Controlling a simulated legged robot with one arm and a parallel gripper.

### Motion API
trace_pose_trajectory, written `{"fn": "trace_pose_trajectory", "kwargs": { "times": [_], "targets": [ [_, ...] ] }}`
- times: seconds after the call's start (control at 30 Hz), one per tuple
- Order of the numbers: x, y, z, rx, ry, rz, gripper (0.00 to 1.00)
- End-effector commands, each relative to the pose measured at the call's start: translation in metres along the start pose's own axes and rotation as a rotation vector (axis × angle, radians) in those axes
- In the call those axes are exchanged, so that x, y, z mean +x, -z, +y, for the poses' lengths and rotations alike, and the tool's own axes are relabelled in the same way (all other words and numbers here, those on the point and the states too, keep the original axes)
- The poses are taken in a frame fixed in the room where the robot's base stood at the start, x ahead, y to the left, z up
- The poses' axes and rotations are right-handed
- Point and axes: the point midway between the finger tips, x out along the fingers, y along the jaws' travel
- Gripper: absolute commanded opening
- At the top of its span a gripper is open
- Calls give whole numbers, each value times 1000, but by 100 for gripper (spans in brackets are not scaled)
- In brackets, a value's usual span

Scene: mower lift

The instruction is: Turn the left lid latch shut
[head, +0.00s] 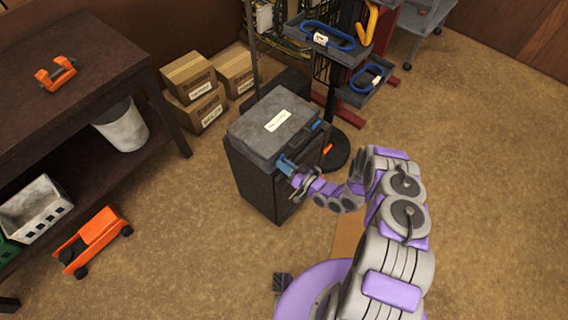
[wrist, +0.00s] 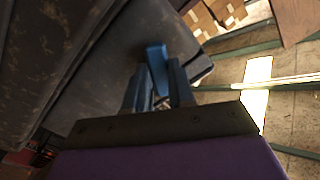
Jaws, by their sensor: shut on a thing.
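A dark grey box with a lid (head: 270,125) stands on the floor in the middle of the head view, a white label on its lid. The lid looks closed. A blue left lid latch (head: 286,165) sits on the box's near edge, and it also shows in the wrist view (wrist: 156,62). A second blue latch (head: 318,126) sits farther right on the same side. My gripper (head: 297,177) is at the left latch, and in the wrist view my gripper (wrist: 156,85) has its fingers closed around the latch. The latch's exact angle is hard to tell.
A dark table (head: 75,75) stands at the left with an orange tool on top. Cardboard boxes (head: 195,90) are behind the grey box. A rack with trays (head: 335,40) stands close behind it on a round base. The floor at the right is clear.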

Motion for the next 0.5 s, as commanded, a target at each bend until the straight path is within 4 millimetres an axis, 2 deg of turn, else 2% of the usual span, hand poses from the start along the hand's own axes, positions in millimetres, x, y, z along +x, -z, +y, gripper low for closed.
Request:
{"fn": "trace_pose_trajectory", "kwargs": {
  "times": [0.5],
  "targets": [
    [-2, -2, 2, -421, -9, -6, 0]
  ]
}}
